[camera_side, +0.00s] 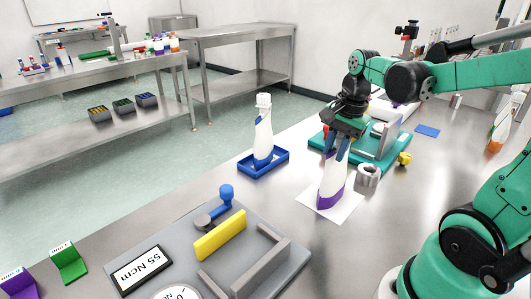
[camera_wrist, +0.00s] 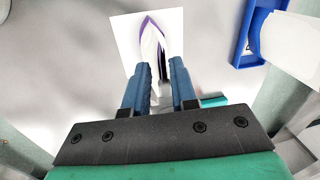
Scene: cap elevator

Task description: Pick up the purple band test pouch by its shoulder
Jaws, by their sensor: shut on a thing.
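The purple band test pouch (camera_side: 330,187) is white with a purple band round its bottom. It stands upright over a white square sheet (camera_side: 347,207) on the metal bench. My gripper (camera_side: 333,150) is above it with its blue fingers down on either side of the pouch's upper part, shut on it. In the wrist view the pouch (camera_wrist: 152,42) shows beyond the fingertips (camera_wrist: 160,66), its purple edge over the white sheet (camera_wrist: 124,35). The pouch's top is hidden by my gripper.
A second white pouch (camera_side: 263,135) stands in a blue tray (camera_side: 244,167) to the left. A grey fixture with a yellow bar (camera_side: 220,235) lies at the front. A green fixture (camera_side: 392,158) stands behind my gripper, with a grey ring (camera_side: 369,175) close to the pouch's right.

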